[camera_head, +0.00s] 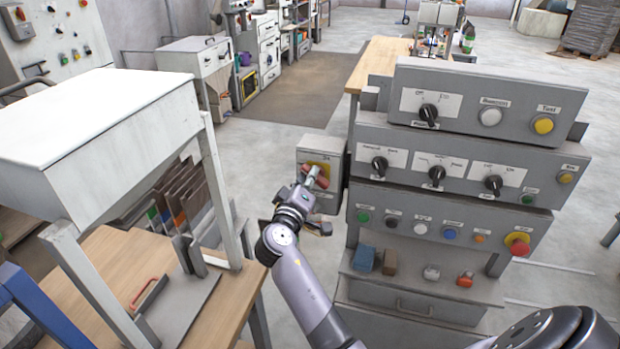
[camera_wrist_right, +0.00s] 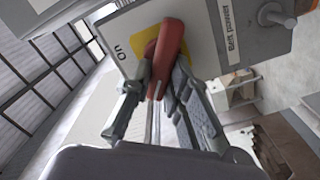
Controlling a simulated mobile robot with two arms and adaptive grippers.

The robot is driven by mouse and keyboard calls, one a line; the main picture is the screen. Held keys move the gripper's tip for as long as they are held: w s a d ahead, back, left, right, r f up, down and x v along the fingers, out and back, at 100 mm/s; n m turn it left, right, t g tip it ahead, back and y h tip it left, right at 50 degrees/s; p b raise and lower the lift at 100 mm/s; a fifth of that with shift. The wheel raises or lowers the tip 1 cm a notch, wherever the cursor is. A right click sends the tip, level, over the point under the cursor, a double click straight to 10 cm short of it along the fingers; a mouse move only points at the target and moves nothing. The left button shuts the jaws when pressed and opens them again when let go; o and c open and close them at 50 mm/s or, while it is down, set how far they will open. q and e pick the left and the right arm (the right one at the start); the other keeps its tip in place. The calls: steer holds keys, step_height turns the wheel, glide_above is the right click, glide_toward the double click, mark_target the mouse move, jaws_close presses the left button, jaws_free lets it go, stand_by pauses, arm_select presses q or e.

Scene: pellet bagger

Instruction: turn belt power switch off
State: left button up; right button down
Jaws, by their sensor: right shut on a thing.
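The belt power switch is a grey box (camera_head: 327,150) on the left side of the control panel, with a yellow plate and a red handle (camera_wrist_right: 167,55). In the right wrist view the box (camera_wrist_right: 118,38) carries the words "On" and "Belt power". My right gripper (camera_head: 314,178) is at the front of the box. In the wrist view my right gripper (camera_wrist_right: 163,88) is shut on the red handle, with a finger on each side of it. The handle's pivot is partly hidden. My left gripper is not in view.
The control panel (camera_head: 452,142) with several knobs and buttons stands to the right, with a red emergency button (camera_head: 517,243) low on it. A white-topped frame (camera_head: 90,110) stands over a wooden bench (camera_head: 112,256) at left. Floor shows between them.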

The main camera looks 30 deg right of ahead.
steer(key=shift+w+f+n+p, duration=0.1)
steer(key=shift+n+p, duration=0.35)
steer(key=shift+n, duration=1.35)
steer(key=shift+w+f+n+p, duration=0.1)
steer(key=shift+n+p, duration=0.35)
steer(key=shift+n, duration=1.35)
steer(key=c, duration=1.7)
jaws_free()
steer(key=shift+s, duration=0.1)
steer(key=shift+o, duration=0.9)
steer(key=shift+f, duration=0.15)
steer(key=v, duration=1.2)
